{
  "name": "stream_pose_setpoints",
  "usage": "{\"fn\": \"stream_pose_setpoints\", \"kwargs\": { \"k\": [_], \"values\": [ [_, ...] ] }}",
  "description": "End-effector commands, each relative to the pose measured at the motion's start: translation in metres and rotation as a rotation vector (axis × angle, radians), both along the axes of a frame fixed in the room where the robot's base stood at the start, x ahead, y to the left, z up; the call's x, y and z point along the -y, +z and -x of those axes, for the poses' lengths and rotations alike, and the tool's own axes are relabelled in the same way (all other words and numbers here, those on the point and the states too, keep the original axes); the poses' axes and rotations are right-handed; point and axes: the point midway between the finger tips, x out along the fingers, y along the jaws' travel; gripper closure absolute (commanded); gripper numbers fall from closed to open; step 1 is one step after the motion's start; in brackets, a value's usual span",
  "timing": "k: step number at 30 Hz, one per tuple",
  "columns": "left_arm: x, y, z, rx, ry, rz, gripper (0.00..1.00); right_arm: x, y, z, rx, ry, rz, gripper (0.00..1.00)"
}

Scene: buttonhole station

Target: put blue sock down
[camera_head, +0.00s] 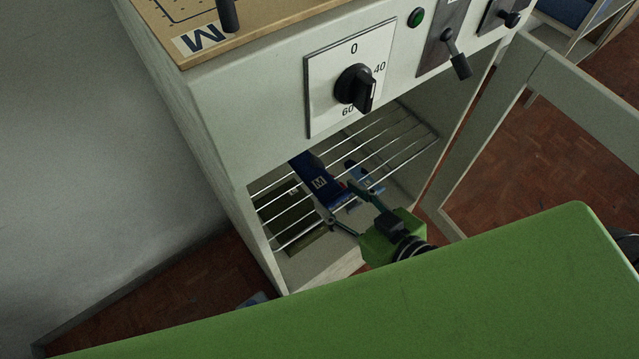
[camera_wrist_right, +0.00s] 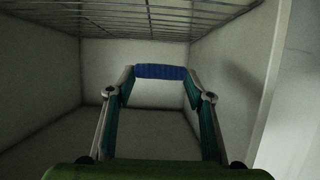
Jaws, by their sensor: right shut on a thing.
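The blue sock (camera_head: 318,182) bears a pale M label and shows between the bars of a wire rack (camera_head: 405,143) inside the open compartment. My right gripper (camera_head: 342,203) reaches into the compartment and is shut on the sock. In the right wrist view, the blue sock (camera_wrist_right: 160,71) spans between the two fingertips, with the rack (camera_wrist_right: 150,18) overhead, so the gripper is below it. The sock shows only as a short band there. Whether it touches the compartment floor cannot be told. My left gripper is not in view.
The station's front panel (camera_head: 240,115) has a dial (camera_head: 355,88), a green button (camera_head: 416,17) and a lever (camera_head: 455,55) above the opening. A pale open frame (camera_head: 478,150) stands right of the opening. In the right wrist view, walls close in on both sides.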

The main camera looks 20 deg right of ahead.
Motion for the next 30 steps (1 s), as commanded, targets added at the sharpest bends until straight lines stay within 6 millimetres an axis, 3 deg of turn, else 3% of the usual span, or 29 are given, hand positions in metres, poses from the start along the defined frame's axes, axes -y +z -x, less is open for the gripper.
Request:
{"fn": "stream_pose_setpoints", "kwargs": {
  "k": [5,12,20,25,30],
  "values": [
    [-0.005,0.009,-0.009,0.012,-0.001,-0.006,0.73,-0.008,-0.014,-0.039,0.002,-0.001,0.0,0.67],
    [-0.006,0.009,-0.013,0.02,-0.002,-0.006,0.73,-0.015,-0.058,-0.072,-0.002,0.0,0.0,0.67],
    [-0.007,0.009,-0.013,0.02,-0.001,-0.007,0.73,-0.017,-0.077,-0.087,-0.002,0.0,0.002,0.67],
    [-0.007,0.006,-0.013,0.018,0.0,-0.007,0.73,-0.017,-0.102,-0.086,-0.005,0.001,0.0,0.67],
    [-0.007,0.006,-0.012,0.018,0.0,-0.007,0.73,-0.017,-0.107,-0.086,-0.001,0.0,0.001,0.67]
  ]
}}
